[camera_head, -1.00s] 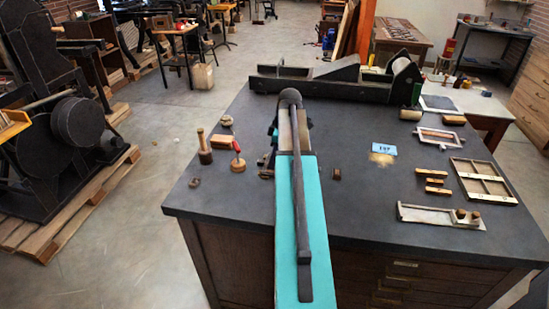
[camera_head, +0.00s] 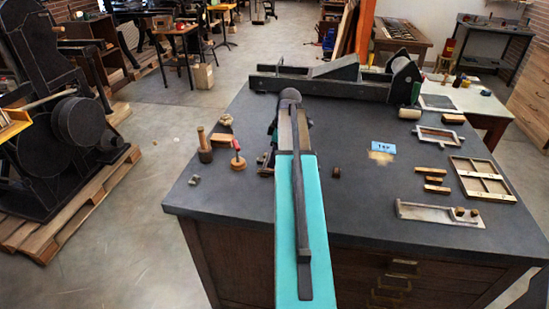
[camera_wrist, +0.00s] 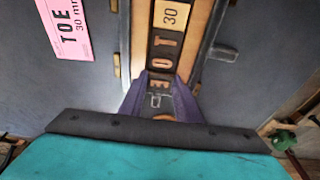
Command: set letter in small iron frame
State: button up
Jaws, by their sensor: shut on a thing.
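In the wrist view the purple fingers of my gripper (camera_wrist: 160,82) are shut on a letter block marked E (camera_wrist: 159,86). It lies in line below dark O and T blocks (camera_wrist: 163,52), between pale wooden strips. A tan block marked 30 (camera_wrist: 171,17) is at the top of this column. A grey metal edge of the small iron frame (camera_wrist: 208,42) runs along the right. I cannot tell whether the E block is fully down. A pink card (camera_wrist: 70,28) reads TOE 30 mm. In the head view my arm hides the gripper and this frame.
The dark tabletop (camera_head: 350,215) holds several wooden blocks (camera_head: 433,180), a divided wooden tray (camera_head: 482,180), a metal composing stick (camera_head: 436,213) and another small frame (camera_head: 440,137). A red-handled tool (camera_head: 238,158) and a mallet (camera_head: 204,150) stand left of my arm. A long press (camera_head: 335,82) lies behind.

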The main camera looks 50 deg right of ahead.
jog(key=shift+s+a+f, duration=0.15)
jog(key=shift+f, duration=0.25)
jog(key=shift+s+a+f, duration=0.1)
jog(key=shift+s+f, duration=0.05)
jog(key=shift+f, duration=0.25)
jog(key=o, duration=1)
jog(key=shift+r, duration=0.1)
jog(key=shift+w+d+r, duration=0.15)
jog(key=shift+d+r, duration=0.1)
jog(key=shift+r, duration=0.4)
jog(key=b+v, duration=0.1)
jog(key=v, duration=1.1)
jog(key=shift+w+b, duration=0.3)
jog(key=shift+d+r, duration=0.1)
jog(key=shift+d, duration=0.05)
